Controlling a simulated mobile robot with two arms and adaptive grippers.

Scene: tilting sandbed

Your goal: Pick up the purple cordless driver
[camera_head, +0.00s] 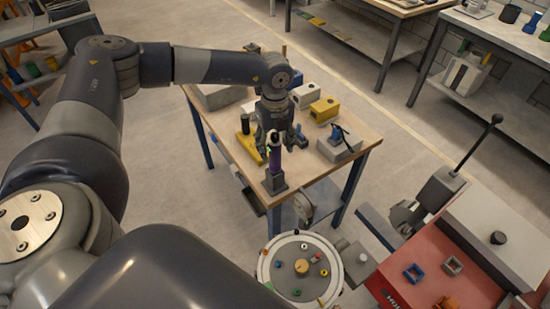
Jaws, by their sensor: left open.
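The purple cordless driver (275,166) stands upright near the front corner of the wooden table (238,156), its dark grey base (275,184) lowest. My left gripper (271,147) points down from above, its open fingers at the driver's upper end. The gripper partly hides the driver's top. Whether the fingers touch the driver I cannot tell. My right gripper is not in view.
A yellow and black object (249,148) lies left of the driver. A grey box (339,147) with a blue tool on it stands right. Yellow boxes (324,109) stand behind. A round tray (268,266) and a red machine (440,265) stand in front.

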